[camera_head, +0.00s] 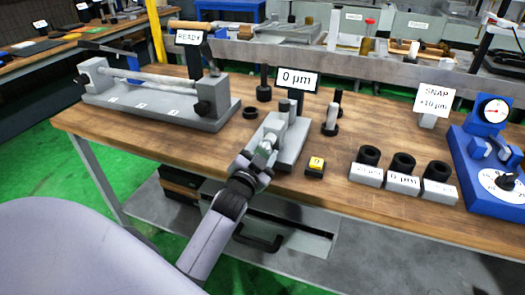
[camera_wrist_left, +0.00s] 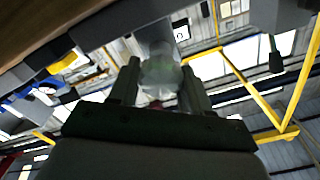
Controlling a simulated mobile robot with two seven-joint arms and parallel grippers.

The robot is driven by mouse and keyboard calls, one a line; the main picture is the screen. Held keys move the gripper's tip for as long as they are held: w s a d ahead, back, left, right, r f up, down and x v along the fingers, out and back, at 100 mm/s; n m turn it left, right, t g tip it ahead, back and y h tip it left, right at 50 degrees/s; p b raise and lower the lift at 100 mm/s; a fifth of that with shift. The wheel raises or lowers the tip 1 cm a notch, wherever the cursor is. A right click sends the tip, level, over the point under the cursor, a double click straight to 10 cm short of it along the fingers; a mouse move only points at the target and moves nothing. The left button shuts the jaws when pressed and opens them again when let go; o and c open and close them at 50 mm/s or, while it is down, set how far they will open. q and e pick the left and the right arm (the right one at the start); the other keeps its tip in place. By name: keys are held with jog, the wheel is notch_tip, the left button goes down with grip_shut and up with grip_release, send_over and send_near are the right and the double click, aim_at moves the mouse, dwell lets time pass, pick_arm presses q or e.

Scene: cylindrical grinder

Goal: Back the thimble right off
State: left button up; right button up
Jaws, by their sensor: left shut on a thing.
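The thimble (camera_head: 270,141) is a pale grey cylinder at the near end of a grey bench fixture (camera_head: 293,148) near the table's front edge. A sign (camera_head: 297,80) above the fixture reads "0 µm". My left gripper (camera_head: 262,157) reaches in from the front and is shut on the thimble. In the left wrist view the thimble (camera_wrist_left: 160,72) shows blurred and pale between the two dark fingers. The fingers hide part of its sides. My right gripper is in no view.
A yellow button (camera_head: 316,165) sits right of the fixture. Several black rings stand on labelled grey blocks (camera_head: 402,184) further right, before a blue gauge (camera_head: 490,165). A grey bench-centre fixture (camera_head: 150,108) stands left. Dark posts stand behind.

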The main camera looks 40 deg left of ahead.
pick_arm(q)
jog(key=shift+r, duration=0.1)
jog(key=o, duration=1)
